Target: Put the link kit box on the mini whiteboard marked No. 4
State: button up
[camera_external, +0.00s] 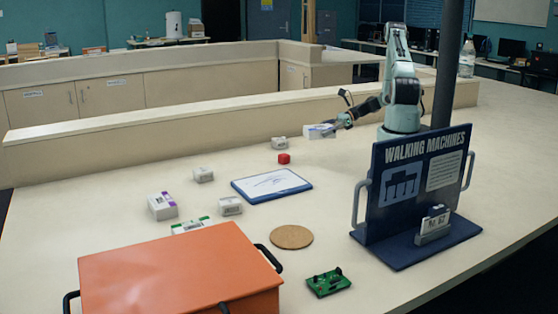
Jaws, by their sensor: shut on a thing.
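My gripper (330,127) is at the back of the table, shut on a small white box (315,131) with a bluish side, which seems to be held above the tabletop. Its label is too small to read, so I cannot confirm it is the link kit box. A mini whiteboard (271,185) with a blue frame and a scribble lies flat in the middle of the table, in front and to the left of my gripper. Nothing stands on it. I cannot read a No. 4 on it.
Several white boxes (162,206) stand left. A round cork mat (291,237), green circuit board (328,283) and orange case (180,275) are in front. A Walking Machines sign (415,190) stands right.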

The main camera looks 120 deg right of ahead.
aim_at(274, 182)
jog(key=d, duration=0.1)
jog(key=w+d+m+h, duration=0.1)
jog(key=d+h, duration=0.1)
jog(key=shift+w+f+m+g, duration=0.2)
jog(key=shift+w+m+g, duration=0.1)
jog(key=shift+m, duration=0.1)
jog(key=w+a+n+y, duration=0.1)
jog(key=w+a, duration=0.3)
jog(key=w, duration=1)
jog(key=shift+w+r+y, duration=0.2)
jog(key=shift+y, duration=0.1)
jog(key=w+a+n+y, duration=0.1)
jog(key=w+a, duration=0.1)
jog(key=a, duration=0.1)
jog(key=w+a+n+t+y, duration=0.1)
jog(key=w+a, duration=0.2)
jog(key=shift+w+a+r+n, duration=0.15)
jog(key=shift+w+a+n, duration=0.05)
jog(key=shift+w+n, duration=0.1)
jog(key=shift+w+a+f+n+y, duration=0.35)
jog(key=shift+a+f+y, duration=0.25)
jog(key=shift+a+f, duration=0.1)
notch_tip(274, 182, down, 6)
jog(key=shift+r, duration=0.1)
jog(key=shift+f, duration=0.4)
jog(key=shift+f, duration=0.1)
